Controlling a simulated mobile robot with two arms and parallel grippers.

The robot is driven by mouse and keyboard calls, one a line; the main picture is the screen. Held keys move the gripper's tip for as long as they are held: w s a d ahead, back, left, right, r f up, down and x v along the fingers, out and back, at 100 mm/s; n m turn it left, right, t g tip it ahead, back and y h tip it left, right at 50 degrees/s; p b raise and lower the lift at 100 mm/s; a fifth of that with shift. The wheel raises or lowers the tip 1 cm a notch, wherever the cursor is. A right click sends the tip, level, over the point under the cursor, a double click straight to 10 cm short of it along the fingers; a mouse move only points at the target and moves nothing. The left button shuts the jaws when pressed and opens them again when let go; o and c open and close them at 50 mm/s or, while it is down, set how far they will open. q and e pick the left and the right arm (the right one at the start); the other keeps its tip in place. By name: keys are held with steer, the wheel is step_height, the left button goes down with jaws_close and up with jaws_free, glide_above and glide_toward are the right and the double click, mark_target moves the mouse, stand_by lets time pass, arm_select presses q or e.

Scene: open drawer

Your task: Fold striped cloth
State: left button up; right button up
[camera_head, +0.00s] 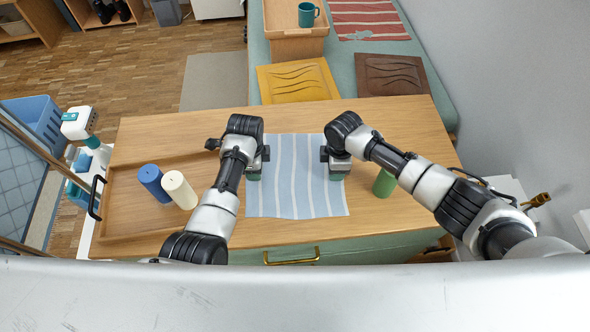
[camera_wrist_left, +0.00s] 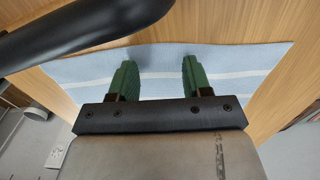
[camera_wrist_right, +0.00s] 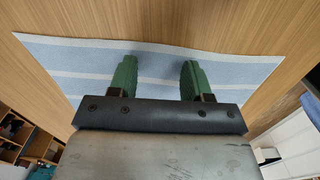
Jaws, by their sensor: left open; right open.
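The striped cloth (camera_head: 295,190), light blue with white stripes, lies flat and spread out on the wooden table top. My left gripper (camera_head: 254,176) is over its left edge, and my right gripper (camera_head: 337,174) is over its right edge. In the left wrist view the open green fingers (camera_wrist_left: 156,80) point at the cloth (camera_wrist_left: 220,62) with nothing between them. In the right wrist view the open green fingers (camera_wrist_right: 157,80) also point at the cloth (camera_wrist_right: 85,60), empty. I cannot tell whether the fingertips touch the cloth.
A wooden tray (camera_head: 120,205) at the left holds a blue cylinder (camera_head: 152,181) and a cream cylinder (camera_head: 178,189). A green cylinder (camera_head: 384,183) stands right of the cloth, near my right arm. The table's back strip (camera_head: 190,122) is clear. A brass drawer handle (camera_head: 291,257) is at the front.

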arm_select(q)
steer(key=shift+f, duration=0.15)
steer(key=shift+c, duration=0.5)
arm_select(e)
steer(key=shift+f, duration=0.15)
steer(key=shift+c, duration=0.5)
arm_select(q)
jaws_close()
arm_select(e)
jaws_close()
